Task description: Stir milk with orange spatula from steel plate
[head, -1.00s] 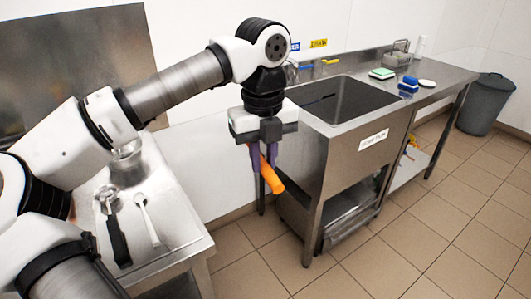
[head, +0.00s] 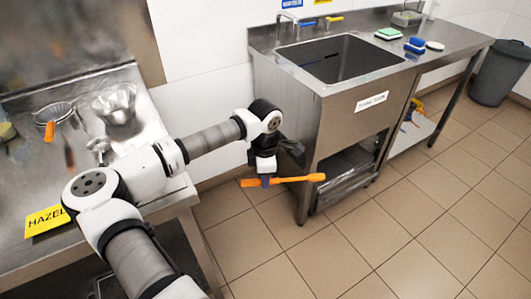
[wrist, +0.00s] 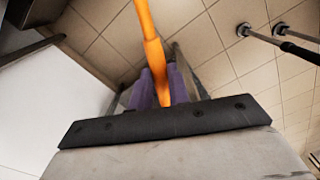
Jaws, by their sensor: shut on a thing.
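My gripper (head: 265,181) is shut on the orange spatula (head: 300,179) and holds it roughly level over the tiled floor, in front of the sink unit. In the wrist view the spatula (wrist: 150,40) runs up and away from between the purple fingers (wrist: 160,88). On the steel counter at left stands a steel bowl (head: 115,103); its contents cannot be told. No milk can be made out. The steel plate cannot be picked out with certainty.
A strainer-like vessel with an orange handle (head: 49,131) and a yellow sign (head: 46,220) are on the left counter. The sink unit (head: 335,110) stands right of my gripper, with sponges (head: 389,34) on top. A grey bin (head: 499,75) is far right. Open floor lies in front.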

